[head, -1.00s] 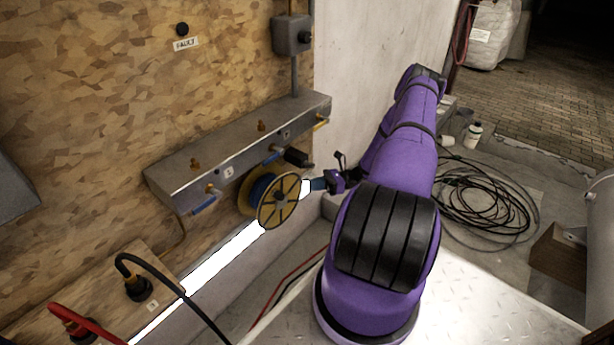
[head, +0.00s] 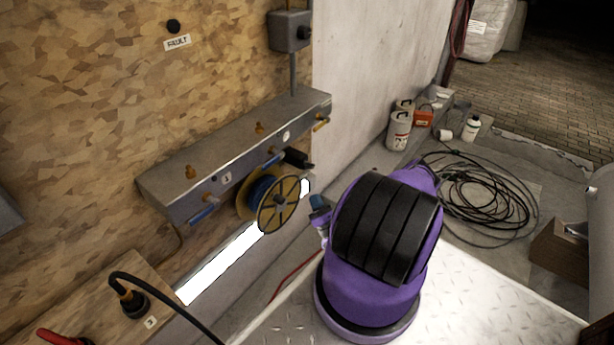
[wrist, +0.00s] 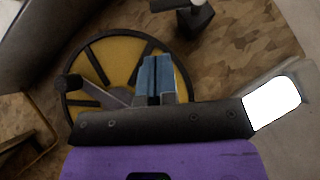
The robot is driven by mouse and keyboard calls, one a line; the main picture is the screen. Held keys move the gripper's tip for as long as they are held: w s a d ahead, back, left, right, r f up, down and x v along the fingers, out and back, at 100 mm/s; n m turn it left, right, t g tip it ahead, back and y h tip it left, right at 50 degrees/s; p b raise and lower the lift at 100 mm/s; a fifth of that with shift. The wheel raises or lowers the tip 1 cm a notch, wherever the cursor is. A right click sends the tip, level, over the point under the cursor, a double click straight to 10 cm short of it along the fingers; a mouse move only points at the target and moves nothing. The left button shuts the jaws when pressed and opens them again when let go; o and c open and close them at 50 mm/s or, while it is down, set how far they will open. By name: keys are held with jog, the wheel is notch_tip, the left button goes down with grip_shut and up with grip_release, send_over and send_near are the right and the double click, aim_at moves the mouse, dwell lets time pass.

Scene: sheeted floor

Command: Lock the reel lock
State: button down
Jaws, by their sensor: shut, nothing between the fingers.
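The reel (head: 279,204) is a yellow-flanged drum with dark spokes and blue line wound on it. It is mounted below the grey metal manifold at the wall. In the wrist view the reel's yellow face (wrist: 112,58) fills the upper left, with a grey arm and dark knob (wrist: 68,83) at its left. I cannot tell which part is the reel lock. My gripper (head: 318,203) is to the right of the reel, apart from it in the head view. In the wrist view its blue fingertips (wrist: 155,78) are shut and empty, covering part of the reel's face.
The manifold (head: 240,150) carries blue-handled valves (head: 203,215) and a black handle (head: 298,158) near the reel. A pale wall (head: 365,80) stands behind. Coiled black cable (head: 485,195), canisters (head: 399,130) and a wooden box (head: 562,250) are on the floor at right.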

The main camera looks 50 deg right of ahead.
jog(key=shift+s+f+m+g+h, duration=0.1)
jog(key=shift+f+m+g+h, duration=0.2)
jog(key=shift+m+h, duration=0.4)
jog(key=x, duration=1)
jog(key=shift+d+r+h, duration=0.1)
jog(key=shift+d+h, duration=0.05)
jog(key=shift+h, duration=0.15)
